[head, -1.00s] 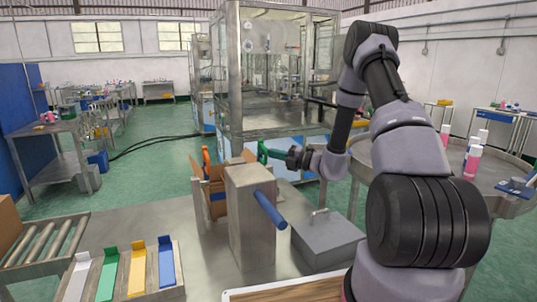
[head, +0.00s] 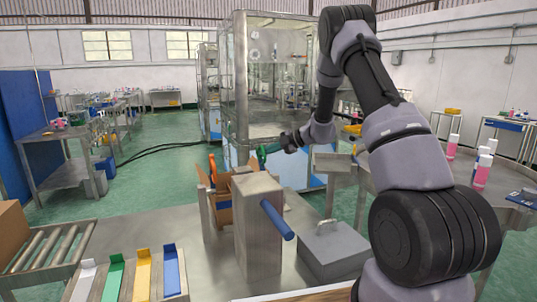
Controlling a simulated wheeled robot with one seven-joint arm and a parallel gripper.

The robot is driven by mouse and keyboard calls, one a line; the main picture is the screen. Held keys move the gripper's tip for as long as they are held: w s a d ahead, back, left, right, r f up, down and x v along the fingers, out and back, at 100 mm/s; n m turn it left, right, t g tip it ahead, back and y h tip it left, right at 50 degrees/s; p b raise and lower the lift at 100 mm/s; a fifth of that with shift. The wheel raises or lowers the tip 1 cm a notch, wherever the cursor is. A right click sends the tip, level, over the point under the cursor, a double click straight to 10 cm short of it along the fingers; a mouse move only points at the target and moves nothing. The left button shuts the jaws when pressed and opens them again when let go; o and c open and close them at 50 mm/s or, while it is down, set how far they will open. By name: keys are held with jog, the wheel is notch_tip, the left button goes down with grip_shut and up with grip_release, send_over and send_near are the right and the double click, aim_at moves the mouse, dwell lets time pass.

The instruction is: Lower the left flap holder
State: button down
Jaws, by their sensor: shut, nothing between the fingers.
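An orange upright piece (head: 212,169) rises at the left side of an open brown carton (head: 222,204), behind a metal post. It looks like the left flap holder. A green piece (head: 262,156) stands to the right of the carton and looks like its right-hand counterpart. My gripper (head: 284,141) is shut and empty, held in the air just above and to the right of the green piece. It is clearly apart from the orange piece. The fingertips are small and dark, so whether they touch the green piece cannot be told. The carton's lower part is partly hidden by the post.
The metal post (head: 258,235) with a blue bar (head: 277,220) stands in front of the carton. A grey lidded box (head: 333,250) is to its right. Coloured trays (head: 143,275) and a roller conveyor (head: 45,245) lie at left. A glass-walled machine (head: 236,70) stands behind.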

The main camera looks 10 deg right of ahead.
aim_at(259, 160)
jog(key=w+f, duration=0.1)
jog(key=w, duration=0.2)
jog(key=w+a+f, duration=0.1)
jog(key=shift+w+f, duration=0.25)
jog(key=shift+f, duration=0.1)
jog(key=shift+w+a+f, duration=0.15)
jog(key=shift+w+f, duration=0.65)
jog(key=shift+f, duration=0.15)
jog(key=shift+w+a+f, duration=0.15)
jog(key=shift+w+f, duration=0.15)
jog(key=shift+f, duration=0.35)
jog(key=shift+a, duration=0.1)
jog(key=s+f+v, duration=0.1)
jog(key=v, duration=1)
jog(key=shift+d+f, duration=0.3)
jog(key=shift+d, duration=0.05)
